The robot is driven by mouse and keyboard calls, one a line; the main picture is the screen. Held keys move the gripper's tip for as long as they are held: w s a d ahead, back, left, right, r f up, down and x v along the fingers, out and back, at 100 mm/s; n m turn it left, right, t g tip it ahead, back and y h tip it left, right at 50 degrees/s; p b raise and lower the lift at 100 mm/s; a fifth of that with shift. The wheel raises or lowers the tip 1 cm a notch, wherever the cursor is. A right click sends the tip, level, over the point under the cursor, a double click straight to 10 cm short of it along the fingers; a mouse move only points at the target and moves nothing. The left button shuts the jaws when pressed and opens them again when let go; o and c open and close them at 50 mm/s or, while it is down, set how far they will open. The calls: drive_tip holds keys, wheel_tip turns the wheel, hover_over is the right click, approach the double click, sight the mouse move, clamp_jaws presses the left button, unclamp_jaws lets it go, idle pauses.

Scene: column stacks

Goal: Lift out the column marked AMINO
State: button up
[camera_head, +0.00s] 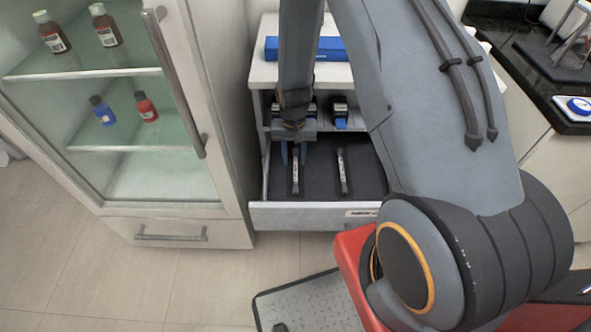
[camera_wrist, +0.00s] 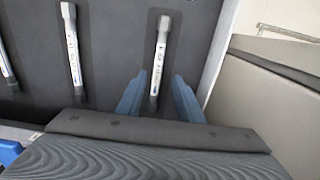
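Slim silver columns with white labels lie in dark foam slots in the open drawer (camera_head: 300,215). The head view shows a left column (camera_head: 295,180) and a right column (camera_head: 342,172). The wrist view shows the column at my gripper (camera_wrist: 160,50), a middle column (camera_wrist: 73,50) and part of another (camera_wrist: 7,68) at the left edge. The label writing is too small to read, so I cannot tell which is AMINO. My gripper (camera_head: 294,161) points down at the left column. Its blue fingers (camera_wrist: 159,82) are apart, one on each side of this column, with nothing gripped.
A glass-door cabinet with bottles (camera_head: 146,106) stands left of the drawer, its door handle (camera_head: 180,90) close by. A blue box (camera_head: 334,49) lies on top of the drawer unit. The drawer's side wall (camera_wrist: 225,45) is close to my gripper. A dark counter (camera_head: 540,75) is at right.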

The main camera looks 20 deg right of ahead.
sight(295, 169)
drive_tip(key=shift+d+f+p, duration=0.2)
drive_tip(key=shift+f+p, duration=0.25)
drive_tip(key=shift+f, duration=1.75)
clamp_jaws()
